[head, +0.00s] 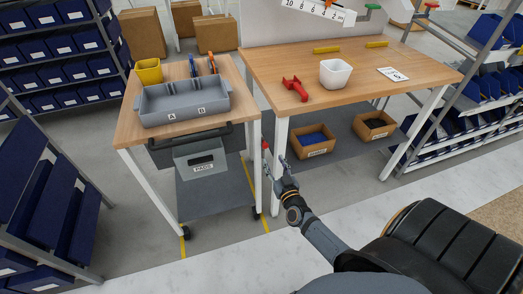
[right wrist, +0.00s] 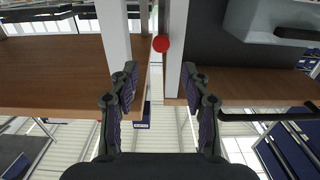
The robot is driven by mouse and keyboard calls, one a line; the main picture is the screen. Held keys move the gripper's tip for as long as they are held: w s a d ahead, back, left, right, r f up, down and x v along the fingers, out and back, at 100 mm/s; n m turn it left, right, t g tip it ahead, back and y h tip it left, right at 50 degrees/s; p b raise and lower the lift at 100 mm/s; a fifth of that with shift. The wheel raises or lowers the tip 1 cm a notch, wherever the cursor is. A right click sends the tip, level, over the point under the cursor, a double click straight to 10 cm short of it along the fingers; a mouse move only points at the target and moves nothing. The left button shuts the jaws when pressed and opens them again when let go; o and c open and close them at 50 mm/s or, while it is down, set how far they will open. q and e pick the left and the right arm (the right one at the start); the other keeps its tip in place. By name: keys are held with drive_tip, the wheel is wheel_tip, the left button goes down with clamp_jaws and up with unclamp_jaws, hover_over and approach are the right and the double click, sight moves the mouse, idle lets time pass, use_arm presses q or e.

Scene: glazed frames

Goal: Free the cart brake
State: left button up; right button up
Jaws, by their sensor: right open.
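The cart (head: 128,133) has a wooden top and white legs and stands at the left of the workbench in the head view. A small red knob (head: 265,145) shows beside the cart's right front leg. The red knob (right wrist: 160,43) also shows in the right wrist view, beyond the fingertips and roughly centred between them, close to a white post. My right gripper (head: 272,168) is open and empty, just short of the knob; its two fingers (right wrist: 160,84) are spread apart in the wrist view. What the knob is mounted on is hard to make out. My left gripper is not in view.
The workbench (head: 270,65) stands close at right, with a white leg (head: 278,160) beside the gripper. Free floor lies in front.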

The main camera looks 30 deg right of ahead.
sight(266, 147)
drive_tip(key=b+x, duration=0.1)
drive_tip(key=x, duration=0.6)
drive_tip(key=shift+w+a+f+b, duration=0.1)
drive_tip(key=shift+f+b, duration=0.1)
drive_tip(key=shift+b, duration=0.1)
drive_tip(key=shift+w+r, duration=0.1)
drive_tip(key=shift+w, duration=0.6)
clamp_jaws()
